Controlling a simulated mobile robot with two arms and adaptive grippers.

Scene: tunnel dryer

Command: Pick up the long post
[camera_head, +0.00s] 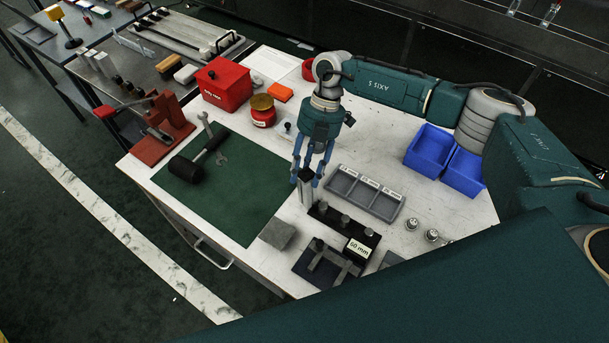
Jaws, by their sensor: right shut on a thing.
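My right gripper (307,178) points down over the white table and is shut on a grey post (307,194) with a dark top. The post is upright at the left end of a black rack (330,217) with a "60 mm" label. I cannot tell whether its foot touches the rack or the table. Several shorter dark-topped posts stand in that rack. The fingers hide part of the held post. My left gripper is out of view.
A grey three-part tray (364,193) lies just right of the gripper, and blue bins (430,150) stand further right. A green mat (225,195) with a hammer and wrenches lies left. A red box (223,84) and red vise (161,126) stand behind and left.

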